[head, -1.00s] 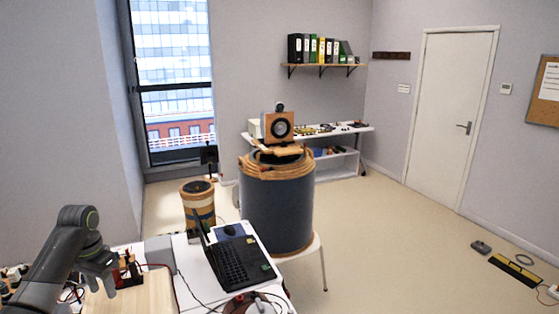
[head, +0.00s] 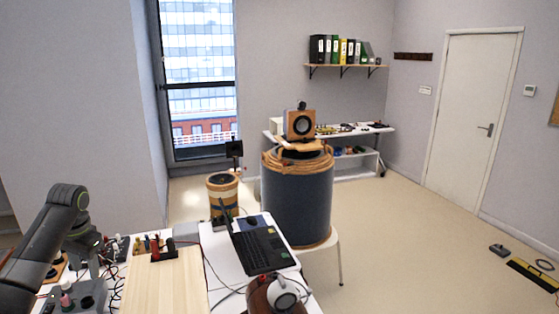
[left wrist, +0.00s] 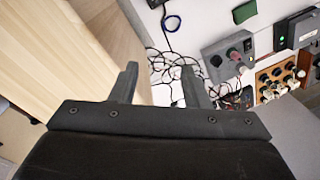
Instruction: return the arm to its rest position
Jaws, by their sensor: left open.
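My left gripper (head: 90,262) hangs at the lower left of the head view, left of the pale wooden board (head: 165,287) and near a grey box with knobs (head: 84,297). In the left wrist view the left gripper (left wrist: 160,76) has its two dark fingers apart with nothing between them. Behind the fingers lie the wooden board's edge (left wrist: 105,35), tangled black wires (left wrist: 175,62) and the grey box (left wrist: 229,58). My right gripper is in neither view.
A red terminal piece (head: 155,249) stands at the board's far edge. A speaker (head: 300,124) sits on a large dark drum (head: 297,202).

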